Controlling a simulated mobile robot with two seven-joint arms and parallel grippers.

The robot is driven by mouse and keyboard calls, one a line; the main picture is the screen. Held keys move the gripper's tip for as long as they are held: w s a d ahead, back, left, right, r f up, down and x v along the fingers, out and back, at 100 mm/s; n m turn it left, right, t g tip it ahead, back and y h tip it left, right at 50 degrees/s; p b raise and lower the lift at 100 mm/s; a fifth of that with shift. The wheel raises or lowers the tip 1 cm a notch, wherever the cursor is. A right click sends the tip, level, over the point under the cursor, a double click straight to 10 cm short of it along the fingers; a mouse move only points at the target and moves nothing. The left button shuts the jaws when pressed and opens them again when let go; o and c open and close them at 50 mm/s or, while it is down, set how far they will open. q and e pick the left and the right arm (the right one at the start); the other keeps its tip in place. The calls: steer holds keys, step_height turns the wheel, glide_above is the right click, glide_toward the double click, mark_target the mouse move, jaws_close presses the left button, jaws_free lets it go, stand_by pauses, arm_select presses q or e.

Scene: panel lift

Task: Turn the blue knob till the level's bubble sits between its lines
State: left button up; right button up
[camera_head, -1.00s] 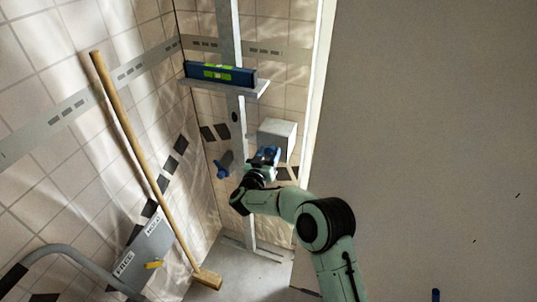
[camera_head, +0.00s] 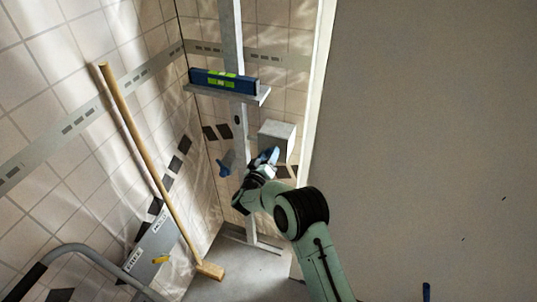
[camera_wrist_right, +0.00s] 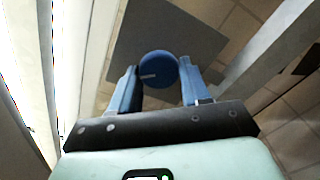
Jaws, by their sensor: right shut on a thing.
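The blue knob (camera_wrist_right: 158,70) is round with a pale pointer line, in front of a grey box. In the right wrist view my right gripper (camera_wrist_right: 155,88) has its two blue fingers on either side of the knob, shut on it. In the head view the right gripper (camera_head: 269,157) is at the grey box (camera_head: 277,134), and its fingers largely hide the knob. The blue level (camera_head: 205,79) with green windows lies on a pale ledge (camera_head: 215,95) on the upright post. Its bubble is too small to read. My left gripper is not in view.
A blue lever-like part (camera_head: 226,163) is left of the upright post (camera_head: 239,125). A wooden-handled tool (camera_head: 150,165) leans on the tiled wall at left. A curved grey rail (camera_head: 85,250) is at lower left, and a large plain panel (camera_head: 430,140) fills the right.

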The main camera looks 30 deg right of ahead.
steer(key=o, duration=1)
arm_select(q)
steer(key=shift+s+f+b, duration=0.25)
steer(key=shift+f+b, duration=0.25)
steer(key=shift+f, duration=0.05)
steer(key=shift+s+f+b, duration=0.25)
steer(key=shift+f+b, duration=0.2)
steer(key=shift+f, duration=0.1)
arm_select(e)
steer(key=v, duration=1.3)
steer(key=shift+s+a, duration=0.1)
steer(key=shift+a, duration=0.1)
